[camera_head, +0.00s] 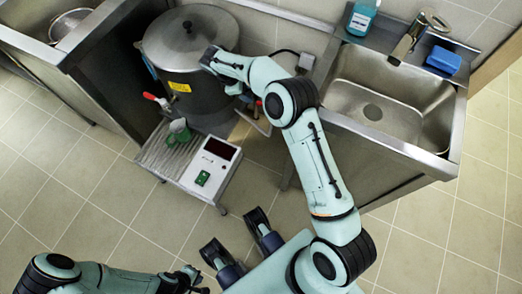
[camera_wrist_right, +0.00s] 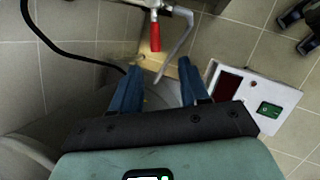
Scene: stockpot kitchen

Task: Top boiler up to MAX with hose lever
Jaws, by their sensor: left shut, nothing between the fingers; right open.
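The grey boiler (camera_head: 210,98) stands between the counters, with its round lid on and a yellow label (camera_head: 179,87) on its front. A MAX mark or water level cannot be made out. A red-handled tap (camera_head: 150,97) sticks out at its front left. The red hose lever (camera_head: 257,103) is right of the boiler, upright beside a bent metal pipe; the lever (camera_wrist_right: 155,37) also shows in the right wrist view. My right gripper (camera_wrist_right: 160,68) is open and empty, its fingers short of the lever. My left gripper (camera_head: 193,278) is shut and empty, low over the floor.
A white control box (camera_head: 218,170) has a dark display and green switch. A sink (camera_head: 365,105) with a faucet, soap bottle and blue sponge is at right.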

